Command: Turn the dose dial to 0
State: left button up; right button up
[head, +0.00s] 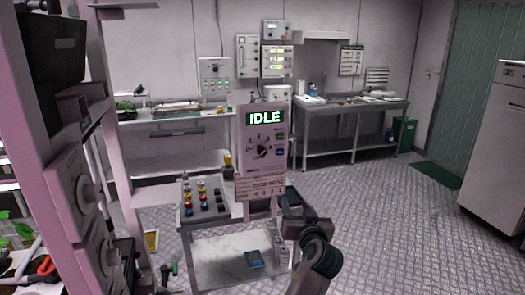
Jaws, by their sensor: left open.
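The dose dial (262,151) is a small dark knob on an upright pale panel (245,170). Small marks surround it, too small to read, so I cannot tell its setting. Above the dial a display (264,118) reads IDLE in green. My left gripper (290,199) is low, just right of the panel's lower edge and below the dial, apart from the dial in the picture. It is open; its fingertips are small and dark. My right gripper is not in view.
A pink post and large knobs (83,192) crowd the left edge. Metal benches (352,105) line the back wall. The floor (400,220) at right is clear.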

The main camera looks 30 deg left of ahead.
pick_arm(q)
jog(key=s+a+r+n+y, duration=0.1)
jog(key=s+r+n, duration=0.1)
jog(key=r, duration=0.3)
jog(key=s+a+r+n+g+y, duration=0.1)
jog(key=s+a+r+n+y, duration=0.1)
jog(key=r, duration=0.4)
jog(key=shift+s+r, duration=0.2)
jog(key=shift+s, duration=0.1)
jog(key=shift+w+a, duration=0.1)
jog(key=p, duration=0.7)
send_near(263, 152)
jog(key=x, duration=0.9)
jog(key=shift+r, duration=0.1)
jog(key=shift+x, duration=0.9)
